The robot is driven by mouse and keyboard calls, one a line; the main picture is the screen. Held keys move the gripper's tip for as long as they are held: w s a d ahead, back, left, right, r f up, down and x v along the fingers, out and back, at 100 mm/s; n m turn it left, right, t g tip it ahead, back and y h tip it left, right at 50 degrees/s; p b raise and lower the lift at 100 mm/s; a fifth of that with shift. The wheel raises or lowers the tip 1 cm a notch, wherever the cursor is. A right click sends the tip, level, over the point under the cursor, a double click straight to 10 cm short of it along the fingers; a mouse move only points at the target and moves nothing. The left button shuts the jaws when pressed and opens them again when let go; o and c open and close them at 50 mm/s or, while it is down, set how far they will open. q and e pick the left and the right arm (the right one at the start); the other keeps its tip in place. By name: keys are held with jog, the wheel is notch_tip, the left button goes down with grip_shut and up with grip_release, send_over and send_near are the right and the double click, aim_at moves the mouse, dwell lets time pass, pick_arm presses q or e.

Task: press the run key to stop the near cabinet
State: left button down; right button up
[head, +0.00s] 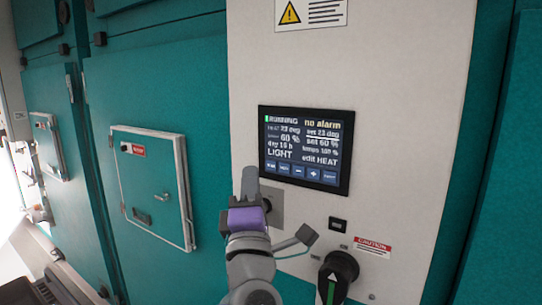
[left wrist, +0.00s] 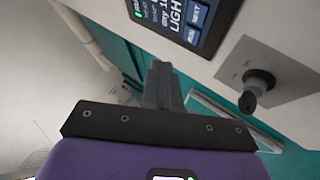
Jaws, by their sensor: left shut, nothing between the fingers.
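My left gripper (head: 250,178), with a purple body, is shut and empty. In the head view its fingertips are just left of and below the run key. In the left wrist view the fingertips (left wrist: 161,72) appear apart from the display. My right gripper is not in view.
Below the display are a key switch (left wrist: 259,83) on a metal plate, a small black button (head: 338,225) and a black rotary switch (head: 338,272) with a green mark. A teal door with a framed hatch (head: 152,185) stands to the left.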

aim_at(271, 165)
pick_arm(q)
jog(key=w+d, duration=0.1)
jog(key=w, duration=0.1)
jog(key=shift+w+d, duration=0.3)
jog(key=shift+d, duration=0.1)
jog(key=shift+w+d, duration=0.1)
dwell(1.8)
jog(key=shift+w+d, duration=0.2)
jog(key=shift+w, duration=0.05)
jog(key=shift+w+d, duration=0.15)
jog(key=shift+w, duration=0.05)
dwell(0.6)
dwell(0.4)
jog(key=shift+s+a+b, duration=0.45)
jog(key=shift+s+b, duration=0.15)
